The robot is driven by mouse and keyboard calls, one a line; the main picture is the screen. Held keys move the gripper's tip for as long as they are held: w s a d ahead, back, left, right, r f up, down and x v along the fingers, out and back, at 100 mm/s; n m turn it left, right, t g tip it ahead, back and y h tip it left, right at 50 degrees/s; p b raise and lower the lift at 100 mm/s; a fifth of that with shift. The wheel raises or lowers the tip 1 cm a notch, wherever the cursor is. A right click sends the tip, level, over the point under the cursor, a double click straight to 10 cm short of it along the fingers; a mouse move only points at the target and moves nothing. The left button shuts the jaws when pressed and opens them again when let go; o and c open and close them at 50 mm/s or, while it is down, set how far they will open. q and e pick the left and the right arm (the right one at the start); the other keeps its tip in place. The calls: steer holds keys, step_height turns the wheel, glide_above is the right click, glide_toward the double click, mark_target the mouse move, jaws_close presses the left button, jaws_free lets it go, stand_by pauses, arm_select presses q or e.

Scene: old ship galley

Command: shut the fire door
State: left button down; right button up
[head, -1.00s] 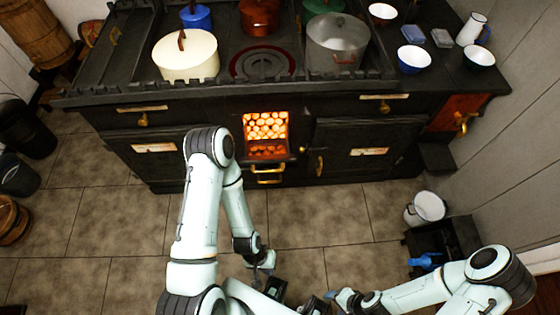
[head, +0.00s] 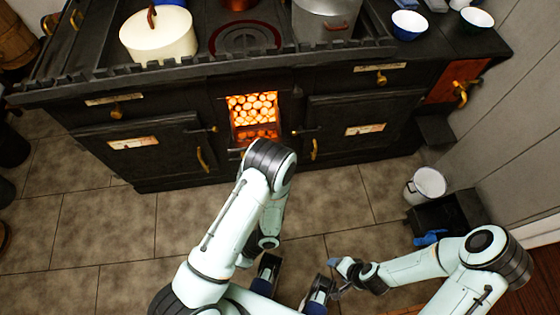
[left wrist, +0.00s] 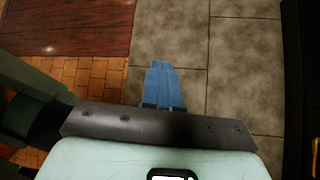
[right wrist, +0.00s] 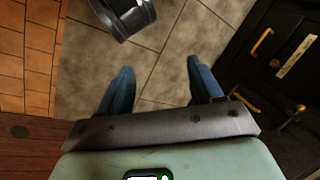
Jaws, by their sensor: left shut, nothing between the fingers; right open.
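The black range (head: 400,105) has a glowing fire opening (head: 253,112) in its middle, showing orange embers. The opening stands uncovered; I cannot clearly make out the fire door's leaf, and my left arm hides the area just below the opening. My left gripper (head: 263,298) is low in front of the range, apart from it; its blue fingers are together and empty in the left wrist view (left wrist: 162,85). My right gripper (head: 316,307) is beside it, also away from the range. In the right wrist view (right wrist: 160,68) its blue fingers are wide apart with nothing between them.
Closed oven doors flank the fire, left (head: 135,145) and right (head: 360,130), with brass handles. A cream pot (head: 158,38) and a grey pot (head: 325,18) stand on top. A white pail (head: 427,184) stands at right.

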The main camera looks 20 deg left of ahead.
arm_select(q)
steer(key=w+a+r+m+t+y+b, duration=0.1)
steer(key=w+m+t+y+b, duration=0.5)
steer(key=w+m+t, duration=0.95)
steer(key=w+d+r+t+h+b, duration=0.1)
steer(key=w+d+r+t+h, duration=0.2)
steer(key=w+d+t, duration=0.6)
steer(key=w+a+r+g+b, duration=0.1)
steer(key=w+a+r, duration=0.1)
steer(key=w, duration=0.5)
steer(key=w+a+r, duration=0.2)
steer(key=w+a, duration=0.1)
steer(key=w, duration=0.4)
steer(key=shift+m+g+b, duration=0.35)
arm_select(e)
steer(key=w+d+f+t+h, duration=0.1)
steer(key=d+f, duration=0.2)
steer(key=f, duration=0.8)
steer(key=shift+w+d+f+m, duration=0.15)
steer(key=shift+w+f+m, duration=0.15)
steer(key=shift+m, duration=0.1)
arm_select(q)
steer(key=shift+r, duration=0.2)
